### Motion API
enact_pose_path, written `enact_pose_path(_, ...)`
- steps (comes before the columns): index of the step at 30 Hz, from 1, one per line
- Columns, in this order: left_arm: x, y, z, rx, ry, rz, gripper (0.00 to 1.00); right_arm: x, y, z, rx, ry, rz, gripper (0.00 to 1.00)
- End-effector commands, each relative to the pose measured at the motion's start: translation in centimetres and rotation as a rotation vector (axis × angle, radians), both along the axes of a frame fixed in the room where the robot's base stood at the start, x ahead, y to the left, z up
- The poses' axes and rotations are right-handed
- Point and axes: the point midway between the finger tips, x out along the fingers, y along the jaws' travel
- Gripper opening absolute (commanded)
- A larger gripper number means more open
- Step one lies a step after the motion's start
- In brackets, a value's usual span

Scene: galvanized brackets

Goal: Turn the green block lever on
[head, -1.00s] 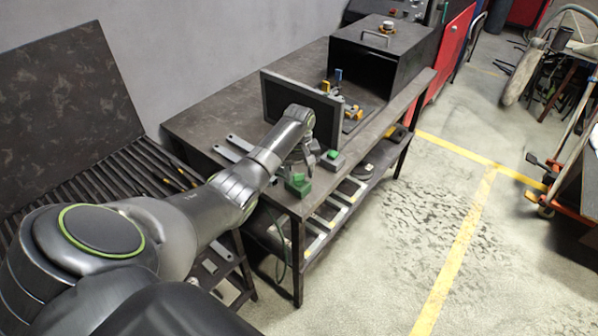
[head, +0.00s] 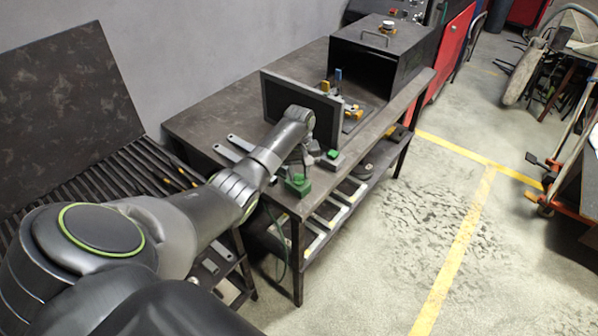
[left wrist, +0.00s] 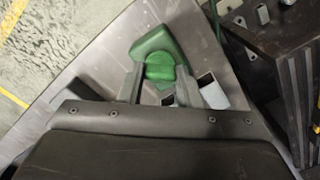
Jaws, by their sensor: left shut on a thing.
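The green block lever stands near the front edge of the workbench. In the head view its green block (head: 298,187) shows just below my left gripper (head: 297,174). In the left wrist view, the green base (left wrist: 155,42) sits on the grey bench top, and a rounded green lever part (left wrist: 162,66) lies between the fingers of my left gripper (left wrist: 160,85). The gripper is shut on this green part. My wrist and fingers hide part of the lever. My right gripper is not in view.
A dark upright panel (head: 290,92) stands behind my left wrist. Metal strips (head: 232,147) lie left of the arm. A black box (head: 380,58) stands at the far end.

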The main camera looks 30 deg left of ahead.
Motion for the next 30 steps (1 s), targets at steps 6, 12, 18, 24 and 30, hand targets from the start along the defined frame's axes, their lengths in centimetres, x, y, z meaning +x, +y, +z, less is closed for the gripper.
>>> enact_pose_path(6, 0.0, 0.0, 0.3, 0.000, 0.000, -0.137, 0.08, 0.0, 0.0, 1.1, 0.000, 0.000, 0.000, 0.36)
enact_pose_path(12, 0.1, 0.0, 0.3, 0.000, 0.000, -0.319, 0.08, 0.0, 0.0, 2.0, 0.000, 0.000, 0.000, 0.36)
enact_pose_path(18, 0.1, 0.0, 0.3, 0.001, -0.001, -0.507, 0.08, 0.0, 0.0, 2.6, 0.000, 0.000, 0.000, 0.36)
enact_pose_path(24, 0.1, 0.0, 0.2, 0.001, -0.001, -0.672, 0.08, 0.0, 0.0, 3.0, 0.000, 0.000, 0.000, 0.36)
enact_pose_path(30, 0.1, 0.0, 0.2, 0.001, -0.002, -0.798, 0.08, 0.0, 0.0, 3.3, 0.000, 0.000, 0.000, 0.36)
